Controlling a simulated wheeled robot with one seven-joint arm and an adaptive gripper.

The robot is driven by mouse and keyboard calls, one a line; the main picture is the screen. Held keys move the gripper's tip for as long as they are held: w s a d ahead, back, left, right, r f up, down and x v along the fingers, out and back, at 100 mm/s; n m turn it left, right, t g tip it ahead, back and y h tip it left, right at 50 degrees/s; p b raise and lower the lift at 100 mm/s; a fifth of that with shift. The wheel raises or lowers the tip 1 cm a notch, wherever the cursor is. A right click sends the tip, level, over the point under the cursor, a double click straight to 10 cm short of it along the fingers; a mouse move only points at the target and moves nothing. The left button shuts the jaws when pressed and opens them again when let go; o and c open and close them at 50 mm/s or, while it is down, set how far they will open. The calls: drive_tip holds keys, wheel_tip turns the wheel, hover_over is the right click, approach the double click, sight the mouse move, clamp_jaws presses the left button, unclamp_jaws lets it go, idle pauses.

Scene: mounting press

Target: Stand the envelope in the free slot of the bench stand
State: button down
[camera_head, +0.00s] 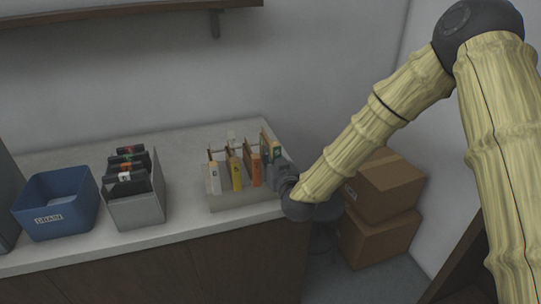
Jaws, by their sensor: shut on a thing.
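The bench stand (243,199) is a pale, low rack near the right end of the counter. Several thin upright items stand in it, with white, yellow and orange front edges. My gripper (277,168) is at the stand's right end, shut on a thin tan piece that appears to be the envelope (270,141). The envelope is upright and rises above the other items at the right of the stand. My gripper hides its lower part, so I cannot tell whether it is inside a slot or above it.
A grey bin (140,210) with several dark upright items and a blue labelled bin (57,208) stand left on the counter (185,229). Two stacked cardboard boxes (381,224) are on the floor at right. Counter between the grey bin and stand is clear. A shelf (120,14) hangs above.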

drive_tip(key=shift+f+b, duration=0.85)
drive_tip(key=shift+f, duration=0.5)
drive_tip(key=c, duration=1.5)
unclamp_jaws()
drive_tip(key=shift+o, duration=0.2)
drive_tip(key=shift+s, duration=0.15)
drive_tip(key=v, duration=1.1)
drive_tip(key=shift+s+d, duration=0.2)
drive_tip(key=shift+s, duration=0.1)
